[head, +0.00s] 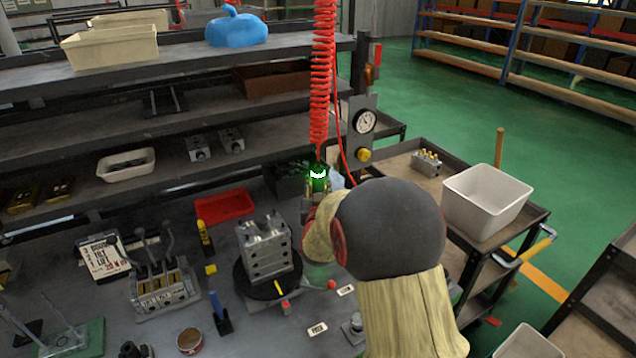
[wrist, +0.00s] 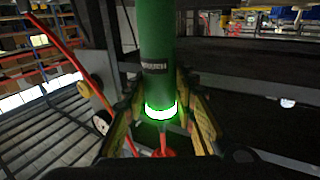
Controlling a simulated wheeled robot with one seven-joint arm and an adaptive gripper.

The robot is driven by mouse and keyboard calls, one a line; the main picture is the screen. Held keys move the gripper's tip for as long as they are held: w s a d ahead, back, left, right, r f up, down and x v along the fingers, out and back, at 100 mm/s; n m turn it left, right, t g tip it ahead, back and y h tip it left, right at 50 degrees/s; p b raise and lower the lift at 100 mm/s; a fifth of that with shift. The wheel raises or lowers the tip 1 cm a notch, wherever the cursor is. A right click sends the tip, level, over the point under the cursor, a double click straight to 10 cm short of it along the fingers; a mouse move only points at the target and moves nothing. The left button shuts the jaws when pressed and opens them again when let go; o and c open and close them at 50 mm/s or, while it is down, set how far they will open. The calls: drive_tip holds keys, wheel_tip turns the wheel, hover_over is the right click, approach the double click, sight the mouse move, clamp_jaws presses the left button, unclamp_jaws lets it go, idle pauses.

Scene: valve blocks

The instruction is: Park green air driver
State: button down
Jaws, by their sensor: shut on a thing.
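The green air driver (head: 318,183) hangs upright below the red coiled hose (head: 321,80), above the back of the bench. In the wrist view it is a green cylinder (wrist: 157,45) with a bright glowing ring near its lower end. My gripper (head: 316,199) is shut on the driver; its yellow-sided fingers (wrist: 162,118) stand on both sides of the ring in the wrist view. My arm hides part of the gripper and the bench behind it in the head view. I cannot make out a parking holder for the driver.
A valve block (head: 264,247) sits on a dark round turntable left of my arm. A red tray (head: 225,205) lies behind it. A pressure gauge (head: 364,121) is mounted just right of the hose. A cart with a white bin (head: 487,200) stands at the right.

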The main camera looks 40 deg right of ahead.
drive_tip(key=c, duration=1.7)
unclamp_jaws()
drive_tip(key=shift+r, duration=0.15)
drive_tip(key=o, duration=0.3)
drive_tip(key=shift+s+f, duration=0.1)
drive_tip(key=shift+f, duration=0.15)
drive_tip(key=v, duration=1.2)
drive_tip(key=shift+r, duration=0.15)
